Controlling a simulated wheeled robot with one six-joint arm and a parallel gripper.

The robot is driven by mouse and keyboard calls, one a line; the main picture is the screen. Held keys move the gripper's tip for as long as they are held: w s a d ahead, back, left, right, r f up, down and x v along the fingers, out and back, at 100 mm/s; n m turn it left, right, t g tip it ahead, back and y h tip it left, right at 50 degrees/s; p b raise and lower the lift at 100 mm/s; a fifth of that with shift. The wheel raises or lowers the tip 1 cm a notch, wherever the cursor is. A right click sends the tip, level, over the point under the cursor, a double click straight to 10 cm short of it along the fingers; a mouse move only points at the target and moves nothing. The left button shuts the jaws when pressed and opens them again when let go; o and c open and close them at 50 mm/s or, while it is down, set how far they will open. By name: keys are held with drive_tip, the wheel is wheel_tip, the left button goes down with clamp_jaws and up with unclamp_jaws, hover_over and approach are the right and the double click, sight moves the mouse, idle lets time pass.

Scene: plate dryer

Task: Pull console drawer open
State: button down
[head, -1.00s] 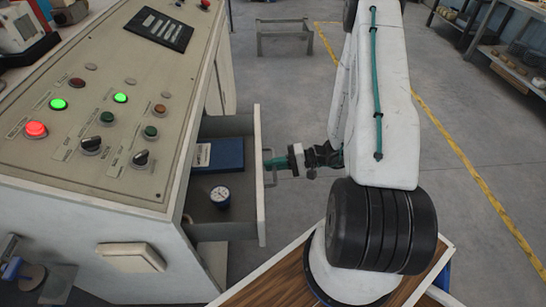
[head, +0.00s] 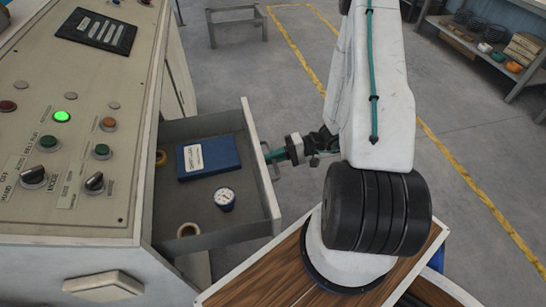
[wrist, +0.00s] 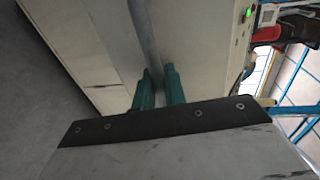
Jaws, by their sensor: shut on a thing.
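The console (head: 92,135) stands at the left of the head view. Its grey drawer (head: 258,172) is pulled out and its inside shows. The drawer's bar handle (head: 274,170) is on its front face. My gripper (head: 270,156) is at the handle from the right, its green fingers shut on it. In the wrist view, my gripper's green fingers (wrist: 159,84) close on the grey bar of the handle (wrist: 143,35). Where the fingertips meet the bar is partly hidden.
In the drawer lie a blue book (head: 209,158), a round dial gauge (head: 225,198) and a tape roll (head: 188,230). The wooden top (head: 285,275) of my base is close to the drawer's front corner.

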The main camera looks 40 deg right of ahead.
drive_tip(key=c, duration=1.6)
unclamp_jaws()
drive_tip(key=shift+s+a, duration=0.1)
drive_tip(key=shift+o, duration=0.2)
drive_tip(key=v, duration=0.8)
